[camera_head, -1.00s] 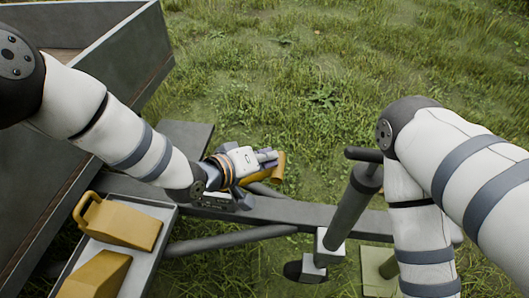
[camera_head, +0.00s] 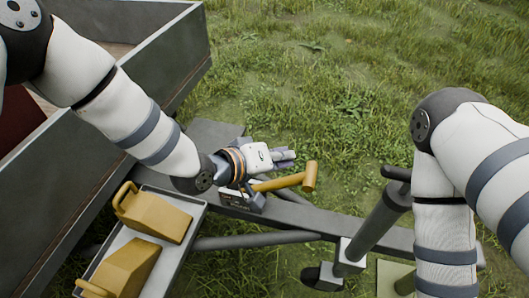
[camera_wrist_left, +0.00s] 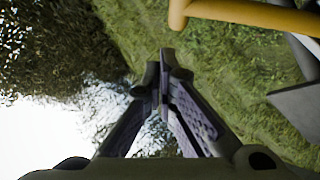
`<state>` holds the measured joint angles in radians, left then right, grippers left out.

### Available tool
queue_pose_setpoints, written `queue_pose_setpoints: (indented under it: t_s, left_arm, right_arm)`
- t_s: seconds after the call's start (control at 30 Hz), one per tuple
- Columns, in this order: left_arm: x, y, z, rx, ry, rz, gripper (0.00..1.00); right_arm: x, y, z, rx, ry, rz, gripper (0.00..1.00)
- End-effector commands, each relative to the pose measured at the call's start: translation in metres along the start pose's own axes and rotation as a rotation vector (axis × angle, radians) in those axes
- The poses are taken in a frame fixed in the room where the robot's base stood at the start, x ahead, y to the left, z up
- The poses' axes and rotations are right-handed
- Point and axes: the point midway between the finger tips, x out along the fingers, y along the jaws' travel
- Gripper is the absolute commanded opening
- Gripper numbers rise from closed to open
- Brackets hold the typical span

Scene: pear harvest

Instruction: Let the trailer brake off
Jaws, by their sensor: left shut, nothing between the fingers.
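The brake lever (camera_head: 284,183), a yellow bar with a crosswise grip at its end, sticks out to the right from a dark bracket (camera_head: 243,198) on the trailer drawbar, lying low and nearly along it. My left gripper (camera_head: 289,156) is shut and empty, just beyond the lever and apart from it in the picture. In the left wrist view the closed fingers (camera_wrist_left: 164,85) show in the middle, and the yellow lever (camera_wrist_left: 245,12) crosses the top right, clear of them. My right gripper is not in view.
A grey tray (camera_head: 196,235) with two yellow wheel chocks (camera_head: 160,218) is at the lower left. The grey trailer box (camera_head: 150,85) fills the upper left. A jack post (camera_head: 380,222) stands on the drawbar (camera_head: 300,217) near my right arm. Grass beyond is open.

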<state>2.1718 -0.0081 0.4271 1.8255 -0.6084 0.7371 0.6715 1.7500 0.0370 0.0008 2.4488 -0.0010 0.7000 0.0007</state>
Motion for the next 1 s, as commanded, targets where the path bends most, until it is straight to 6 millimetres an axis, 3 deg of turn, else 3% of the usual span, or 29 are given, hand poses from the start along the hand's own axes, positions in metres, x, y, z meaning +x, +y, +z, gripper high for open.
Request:
queue_pose_setpoints:
  t_s: [0.1,0.3,0.87,0.97,1.0]
  left_arm:
    - [-0.028,0.008,-0.004,0.004,0.006,0.003,0.00]
    - [-0.056,0.011,-0.003,0.003,0.006,0.003,0.00]
    - [-0.061,0.009,-0.001,0.000,0.004,-0.001,0.00]
    - [-0.066,-0.014,0.021,-0.015,-0.033,-0.062,0.00]
    - [-0.072,-0.033,0.041,-0.026,-0.066,-0.114,0.00]
  right_arm:
    - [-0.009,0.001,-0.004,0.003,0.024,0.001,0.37]
    - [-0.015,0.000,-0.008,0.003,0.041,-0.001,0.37]
    - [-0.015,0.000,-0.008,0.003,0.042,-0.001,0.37]
    - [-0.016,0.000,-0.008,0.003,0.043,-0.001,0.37]
    - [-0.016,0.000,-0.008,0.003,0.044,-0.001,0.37]
